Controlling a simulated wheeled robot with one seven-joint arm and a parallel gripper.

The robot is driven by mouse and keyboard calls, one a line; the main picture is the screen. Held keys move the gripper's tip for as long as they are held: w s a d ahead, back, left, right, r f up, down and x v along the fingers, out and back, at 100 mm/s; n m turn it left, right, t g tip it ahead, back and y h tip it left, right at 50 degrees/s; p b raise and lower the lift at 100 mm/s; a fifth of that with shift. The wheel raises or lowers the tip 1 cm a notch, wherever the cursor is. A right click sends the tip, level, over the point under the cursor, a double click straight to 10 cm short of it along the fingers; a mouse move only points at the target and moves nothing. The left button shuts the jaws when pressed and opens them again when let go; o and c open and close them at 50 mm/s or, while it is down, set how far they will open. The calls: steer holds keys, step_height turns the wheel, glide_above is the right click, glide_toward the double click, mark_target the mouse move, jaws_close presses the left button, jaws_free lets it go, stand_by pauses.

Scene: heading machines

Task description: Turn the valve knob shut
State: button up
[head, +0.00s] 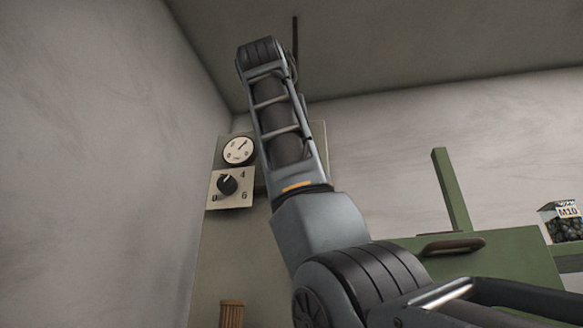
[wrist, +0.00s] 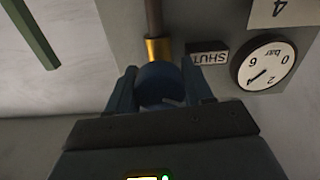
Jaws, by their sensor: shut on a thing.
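In the wrist view my gripper (wrist: 159,72) has one finger on each side of a round dark blue valve knob (wrist: 160,84) and is shut on it. A brass fitting (wrist: 157,50) and a brown pipe (wrist: 153,18) lie just beyond the knob. A dark label reading SHUT (wrist: 208,56), upside down in this view, sits to the knob's right. In the head view my arm hides the valve knob and my gripper.
A round bar gauge (wrist: 263,66) is right of the label; in the head view this gauge (head: 238,150) is above a black selector knob (head: 228,185). A green machine (head: 495,262) and a jar marked M10 (head: 562,222) stand at right.

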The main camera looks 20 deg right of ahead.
steer(key=n, duration=0.5)
steer(key=shift+n, duration=0.4)
stand_by(0.4)
steer(key=o, duration=1)
steer(key=b+v, duration=0.2)
steer(key=v, duration=0.6)
steer(key=shift+b, duration=0.35)
steer(key=shift+w, duration=0.1)
